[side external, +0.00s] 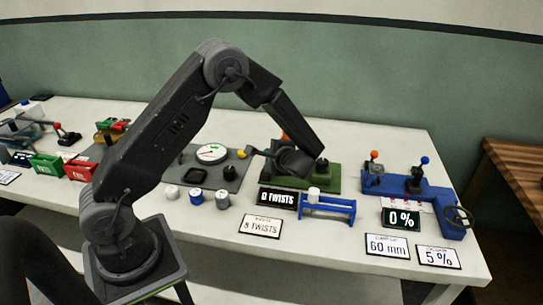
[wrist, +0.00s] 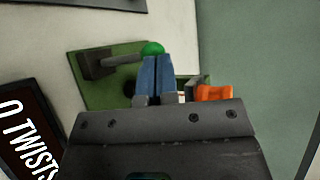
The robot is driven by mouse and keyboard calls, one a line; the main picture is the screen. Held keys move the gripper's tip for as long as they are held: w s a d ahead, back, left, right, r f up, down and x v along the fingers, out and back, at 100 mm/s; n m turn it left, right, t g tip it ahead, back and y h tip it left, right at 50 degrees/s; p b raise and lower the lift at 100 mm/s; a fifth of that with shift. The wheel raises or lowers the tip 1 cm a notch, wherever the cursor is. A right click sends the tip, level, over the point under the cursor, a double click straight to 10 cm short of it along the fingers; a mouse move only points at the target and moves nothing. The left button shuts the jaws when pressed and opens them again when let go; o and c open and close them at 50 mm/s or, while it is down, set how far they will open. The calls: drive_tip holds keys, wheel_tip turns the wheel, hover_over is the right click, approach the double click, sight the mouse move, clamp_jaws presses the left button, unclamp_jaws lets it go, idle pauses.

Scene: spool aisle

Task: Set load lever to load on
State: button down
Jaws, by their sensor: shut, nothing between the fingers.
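No readable label marks the load lever, so I cannot tell which lever it is. My gripper (wrist: 155,75) is shut and empty, its blue fingers together over the green base (wrist: 90,65). A green ball knob (wrist: 152,48) shows right at the fingertips; I cannot tell if they touch it. A dark lever arm (wrist: 108,63) lies left of the fingers, and an orange part (wrist: 214,93) is to their right. In the side view my wrist hangs over the green station (side external: 325,180) and hides the fingertips. A black knob (side external: 321,162) stands there.
A display (side external: 278,199) reads 0 TWISTS beside a blue spool stand (side external: 328,206). A grey gauge panel (side external: 205,178) stands left.

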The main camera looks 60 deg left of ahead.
idle(0.3)
drive_tip(key=shift+s+d+f, duration=0.15)
drive_tip(key=shift+s+d, duration=0.35)
drive_tip(key=shift+d, duration=0.1)
drive_tip(key=w+a+r+v, duration=0.1)
drive_tip(key=r+v, duration=0.1)
drive_tip(key=v, duration=1.1)
drive_tip(key=s+d+r+n+t+h, duration=0.1)
drive_tip(key=s+d+r+n+h, duration=0.1)
drive_tip(key=s+r+h, duration=0.4)
drive_tip(key=s+d+r+n+t+h, duration=0.2)
drive_tip(key=s+d+r+h, duration=0.2)
drive_tip(key=s, duration=1.1)
wheel_tip(320, 180, up, 3)
drive_tip(key=h, duration=0.3)
drive_tip(key=shift+s+n+t, duration=0.3)
drive_tip(key=shift+n, duration=0.1)
